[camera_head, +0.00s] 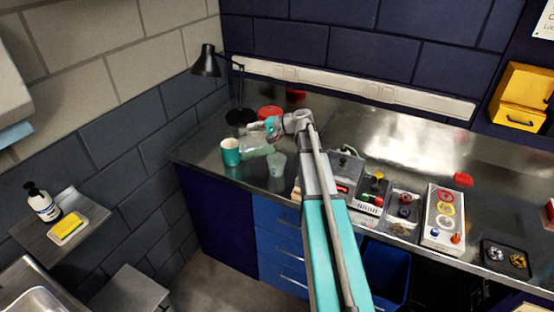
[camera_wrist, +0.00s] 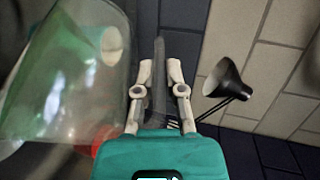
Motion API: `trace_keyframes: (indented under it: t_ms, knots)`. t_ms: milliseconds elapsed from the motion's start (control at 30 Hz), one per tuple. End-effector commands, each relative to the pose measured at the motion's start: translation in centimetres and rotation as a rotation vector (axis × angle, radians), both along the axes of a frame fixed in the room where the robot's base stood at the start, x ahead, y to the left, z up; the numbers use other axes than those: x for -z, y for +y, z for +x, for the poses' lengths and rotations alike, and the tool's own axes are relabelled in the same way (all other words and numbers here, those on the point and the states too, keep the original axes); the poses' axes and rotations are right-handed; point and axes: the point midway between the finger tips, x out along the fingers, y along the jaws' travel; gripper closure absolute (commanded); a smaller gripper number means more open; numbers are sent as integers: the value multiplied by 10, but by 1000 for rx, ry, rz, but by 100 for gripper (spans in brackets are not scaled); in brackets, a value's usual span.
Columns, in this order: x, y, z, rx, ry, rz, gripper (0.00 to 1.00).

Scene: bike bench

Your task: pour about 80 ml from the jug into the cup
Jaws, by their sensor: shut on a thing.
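My gripper (camera_wrist: 160,65) is shut on the upright grey handle of a clear jug (camera_wrist: 62,85), whose body fills the left of the wrist view. In the head view the jug (camera_head: 256,148) is a pale green see-through shape left of my gripper (camera_head: 271,127). It looks tilted over, and I cannot tell its liquid level. A teal mug (camera_head: 230,156) stands upright on the bench just left of the jug. A small translucent cup (camera_head: 277,166) stands to the jug's right, nearer the bench front. I cannot see inside either vessel clearly.
A black desk lamp (camera_head: 207,66) stands behind, with a red round thing (camera_head: 268,112) near it. Right of my arm are a control box (camera_head: 371,198), trays and a white panel (camera_head: 443,218). The bench (camera_head: 207,167) is bare at its left corner.

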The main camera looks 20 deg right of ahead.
Motion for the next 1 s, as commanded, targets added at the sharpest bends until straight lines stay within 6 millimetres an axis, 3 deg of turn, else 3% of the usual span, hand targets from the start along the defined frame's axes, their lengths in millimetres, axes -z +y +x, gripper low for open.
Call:
trace_keyframes:
  t_ms: [1000]
  knots:
    - [-3,-5,-1,1,-12,47,100]
